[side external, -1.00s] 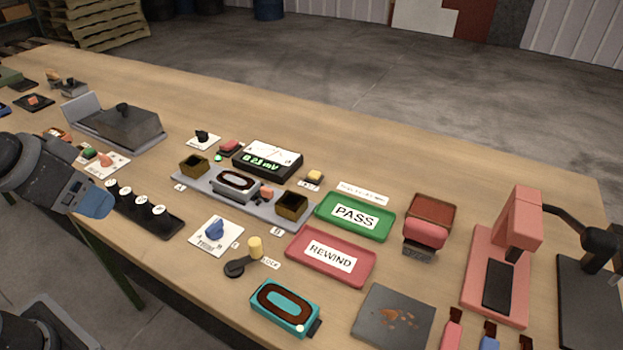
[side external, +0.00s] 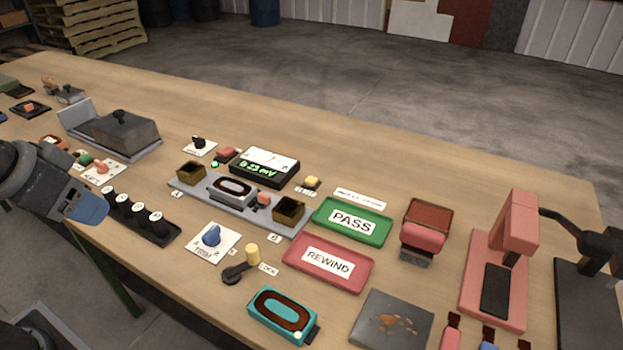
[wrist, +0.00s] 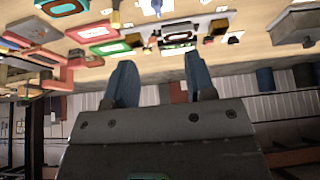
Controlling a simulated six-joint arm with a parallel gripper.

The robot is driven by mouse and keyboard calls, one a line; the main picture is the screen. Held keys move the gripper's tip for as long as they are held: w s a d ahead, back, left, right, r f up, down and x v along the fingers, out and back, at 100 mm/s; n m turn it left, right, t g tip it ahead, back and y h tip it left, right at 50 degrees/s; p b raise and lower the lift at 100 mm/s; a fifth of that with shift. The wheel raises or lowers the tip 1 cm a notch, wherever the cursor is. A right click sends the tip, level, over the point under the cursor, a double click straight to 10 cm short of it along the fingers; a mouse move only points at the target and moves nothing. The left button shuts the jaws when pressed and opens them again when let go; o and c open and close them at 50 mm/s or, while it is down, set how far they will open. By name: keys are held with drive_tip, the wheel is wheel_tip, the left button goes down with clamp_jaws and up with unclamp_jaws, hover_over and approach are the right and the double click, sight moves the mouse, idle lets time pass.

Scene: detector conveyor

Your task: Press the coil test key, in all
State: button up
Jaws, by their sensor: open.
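My gripper (side external: 88,207) is at the left front edge of the table, with blue fingertips; the wrist view shows its two fingers (wrist: 162,82) apart with nothing between them. I cannot tell for sure which control is the coil test key. A red button (side external: 226,153) with a green light stands left of the black meter (side external: 264,168), which reads about 0.23 mV. A yellow button (side external: 312,182) stands right of the meter. A coil (side external: 234,188) sits in the grey fixture (side external: 186,184) between two brass-coloured cups. My gripper is well left of these, touching none.
A blue dial (side external: 211,237), a yellow-topped lock lever (side external: 252,254), green PASS tray (side external: 381,231), red REWIND tray (side external: 352,276) and teal coil (side external: 283,313) stand farther right. Bare table lies behind the meter.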

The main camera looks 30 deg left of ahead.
clamp_jaws()
idle(1.4)
